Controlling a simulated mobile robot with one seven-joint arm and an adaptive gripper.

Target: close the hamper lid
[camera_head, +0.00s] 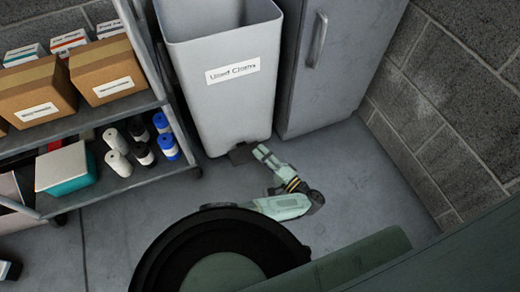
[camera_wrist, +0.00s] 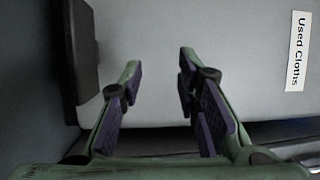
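The hamper (camera_head: 225,105) is a tall light-grey bin labelled "Used Cloths". Its top (camera_head: 215,25) looks open in the head view, and no lid shows in the frame. A dark pedal-like piece (camera_head: 242,154) sits at its foot. In the wrist view, which is turned sideways, the hamper front (camera_wrist: 230,50) fills much of the picture, with the dark piece (camera_wrist: 82,50) at left. My gripper (camera_head: 262,152) is low in front of the hamper's foot. In the wrist view my gripper (camera_wrist: 160,62) has its fingers apart with nothing between them. Contact with the hamper cannot be told.
A shelf cart (camera_head: 95,115) with cardboard boxes (camera_head: 105,70) and several bottles (camera_head: 142,145) stands close on the left. A grey cabinet (camera_head: 335,65) stands right of the hamper, beside a block wall (camera_head: 450,110). The floor (camera_head: 355,185) at right is clear.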

